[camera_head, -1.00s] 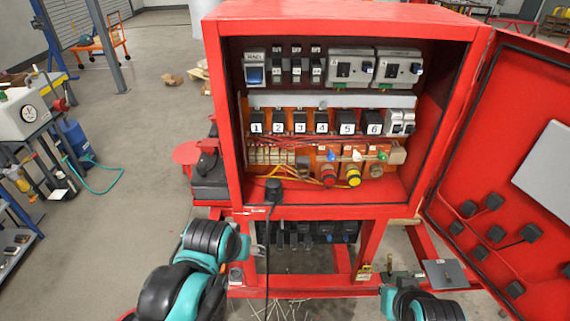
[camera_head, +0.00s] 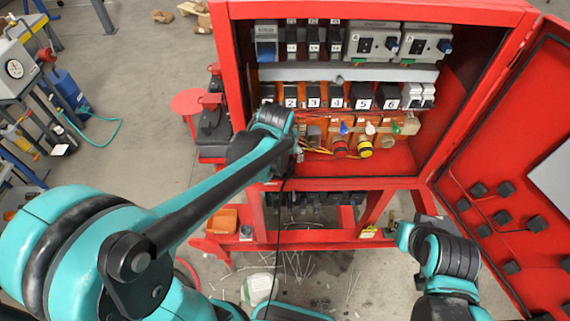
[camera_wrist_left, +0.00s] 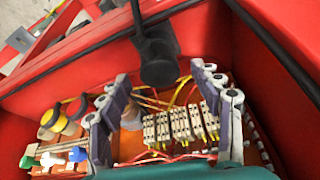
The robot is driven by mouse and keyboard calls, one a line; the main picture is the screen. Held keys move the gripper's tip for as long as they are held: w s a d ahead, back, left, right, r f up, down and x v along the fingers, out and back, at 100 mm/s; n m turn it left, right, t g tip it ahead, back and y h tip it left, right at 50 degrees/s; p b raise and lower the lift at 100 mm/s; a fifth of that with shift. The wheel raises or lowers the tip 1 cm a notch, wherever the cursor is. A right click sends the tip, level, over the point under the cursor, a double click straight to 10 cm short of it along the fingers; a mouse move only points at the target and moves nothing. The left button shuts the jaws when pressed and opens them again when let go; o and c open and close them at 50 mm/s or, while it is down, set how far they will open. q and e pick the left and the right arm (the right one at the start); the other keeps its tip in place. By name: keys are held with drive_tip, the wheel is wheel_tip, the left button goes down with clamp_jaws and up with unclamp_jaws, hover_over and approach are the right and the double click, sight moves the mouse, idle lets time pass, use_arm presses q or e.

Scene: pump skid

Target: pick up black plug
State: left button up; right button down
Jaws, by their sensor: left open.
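The black plug (camera_wrist_left: 158,60) hangs at the red cabinet's front edge in the left wrist view, its cable running up out of the picture. My left gripper (camera_wrist_left: 161,82) is open, with one finger on either side of the plug's lower end; I cannot tell whether either touches it. In the head view the left gripper (camera_head: 296,148) reaches into the lower left of the cabinet and hides the plug; only the black cable (camera_head: 279,222) shows below. My right gripper (camera_head: 402,233) is low at the right by the frame, its jaws too small to read.
The red cabinet (camera_head: 375,9) holds numbered breakers, a terminal strip (camera_wrist_left: 180,125) and coloured buttons (camera_head: 365,148) close to the left gripper. Its open door (camera_head: 500,150) stands on the right. The red side walls leave limited room around the left hand.

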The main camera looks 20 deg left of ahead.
sight(286, 159)
use_arm(q)
drive_tip(key=shift+w+f, duration=0.15)
drive_tip(key=shift+f, duration=0.4)
drive_tip(key=c, duration=1.4)
drive_tip(key=shift+r, duration=0.15)
drive_tip(key=r, duration=0.4)
drive_tip(key=shift+d+r+p, duration=0.2)
drive_tip(key=shift+d+p, duration=0.05)
drive_tip(key=shift+p, duration=0.15)
drive_tip(key=d+r, duration=0.2)
drive_tip(key=d, duration=0.1)
drive_tip(key=s+d+r, duration=0.1)
drive_tip(key=d+r, duration=0.1)
drive_tip(key=d, duration=0.2)
drive_tip(key=s+d+r, duration=0.1)
drive_tip(key=d+r, duration=0.1)
drive_tip(key=d, duration=0.2)
drive_tip(key=shift+r+p, duration=0.25)
drive_tip(key=shift+p, duration=0.05)
drive_tip(key=shift+f, duration=0.1)
